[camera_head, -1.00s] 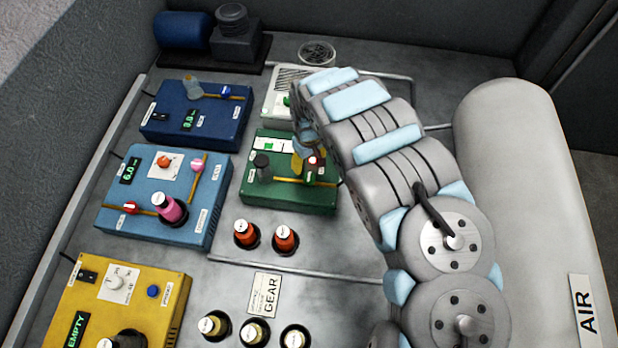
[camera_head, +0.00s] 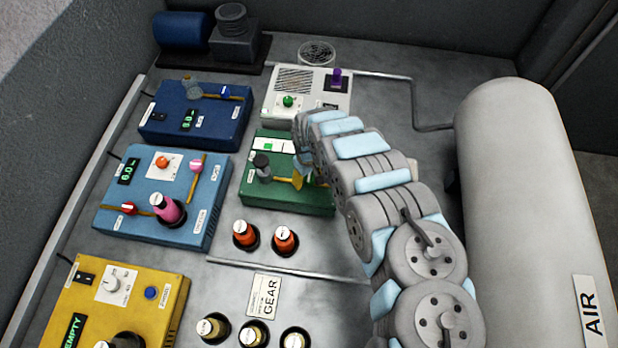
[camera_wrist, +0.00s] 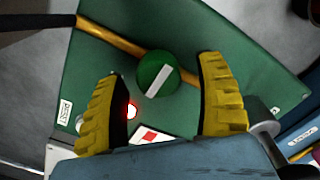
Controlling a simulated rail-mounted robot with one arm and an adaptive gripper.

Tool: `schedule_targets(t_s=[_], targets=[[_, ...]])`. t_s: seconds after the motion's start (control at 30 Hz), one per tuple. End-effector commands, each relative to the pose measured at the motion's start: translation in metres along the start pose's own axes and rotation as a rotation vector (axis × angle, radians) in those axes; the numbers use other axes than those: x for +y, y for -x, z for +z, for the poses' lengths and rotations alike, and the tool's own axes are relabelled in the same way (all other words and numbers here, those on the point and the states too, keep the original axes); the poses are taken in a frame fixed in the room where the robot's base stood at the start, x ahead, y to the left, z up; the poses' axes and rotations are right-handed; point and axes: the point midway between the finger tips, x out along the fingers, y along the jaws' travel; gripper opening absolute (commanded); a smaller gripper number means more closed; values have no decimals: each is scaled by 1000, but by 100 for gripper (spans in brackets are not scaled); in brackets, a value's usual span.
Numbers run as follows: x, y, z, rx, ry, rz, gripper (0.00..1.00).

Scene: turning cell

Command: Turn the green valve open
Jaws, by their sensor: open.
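The green valve (camera_wrist: 155,72) is a round green knob with a white bar on top, in the wrist view. It sits over a brass pipe (camera_wrist: 113,38) on the green box (camera_wrist: 215,35). The white bar lies crosswise to the pipe. My gripper (camera_wrist: 162,68) is open, with one yellow finger on each side of the knob and gaps between. A red light (camera_wrist: 131,111) glows on the box near the left finger. In the head view my gripper (camera_head: 299,177) is over the right part of the green box (camera_head: 250,193), and my arm hides the valve.
A grey-capped part (camera_head: 261,162) stands at the green box's left. Behind is a white box (camera_head: 330,98) with a green knob (camera_head: 288,101). Orange-topped bottles (camera_head: 284,240) stand in front. A blue box (camera_head: 118,215) is left; the air tank (camera_head: 525,190) is right.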

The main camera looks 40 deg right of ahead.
Motion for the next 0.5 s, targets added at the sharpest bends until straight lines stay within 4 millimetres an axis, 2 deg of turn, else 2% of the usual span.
schedule_targets(t_s=[0.2, 0.5], targets=[[2, -8, 0, 2, -2, 3, 71], [2, -9, 0, 0, -2, 3, 71]])
